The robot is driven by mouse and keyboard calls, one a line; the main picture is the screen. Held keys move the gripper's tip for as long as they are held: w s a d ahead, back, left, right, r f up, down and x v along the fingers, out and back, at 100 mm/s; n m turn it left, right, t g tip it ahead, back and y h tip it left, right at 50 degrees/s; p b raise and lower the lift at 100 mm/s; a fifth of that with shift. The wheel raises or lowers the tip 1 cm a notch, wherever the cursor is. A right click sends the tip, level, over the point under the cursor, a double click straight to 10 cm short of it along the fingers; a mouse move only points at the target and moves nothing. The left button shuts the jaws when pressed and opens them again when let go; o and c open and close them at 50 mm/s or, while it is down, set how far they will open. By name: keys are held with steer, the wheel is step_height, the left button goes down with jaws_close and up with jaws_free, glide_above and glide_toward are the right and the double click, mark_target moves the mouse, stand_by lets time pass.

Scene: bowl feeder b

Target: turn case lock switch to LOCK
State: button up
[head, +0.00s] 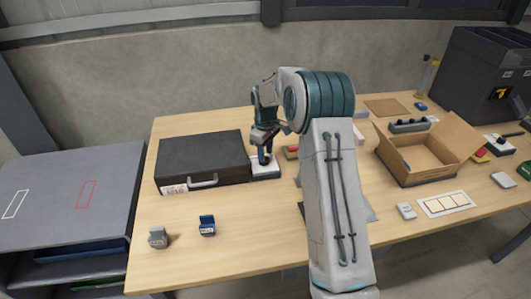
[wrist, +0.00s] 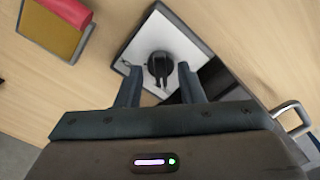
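The case lock switch is a black rotary knob (wrist: 160,68) on a white plate (wrist: 188,45). In the head view its white base (head: 266,172) sits on the table beside the black case (head: 203,160). My gripper (wrist: 159,82) is open, with one finger on each side of the knob's lower part in the wrist view; I cannot tell whether they touch it. In the head view my gripper (head: 264,158) is over the base and mostly hides the knob. Any lettering on the plate is too small to read.
A case handle (wrist: 292,117) shows at the right of the wrist view. An open cardboard box (head: 428,155) stands to the right. Small grey (head: 157,237) and blue (head: 207,225) items stand in front of the case.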

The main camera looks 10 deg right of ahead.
steer(key=shift+f, duration=0.7)
jaws_close()
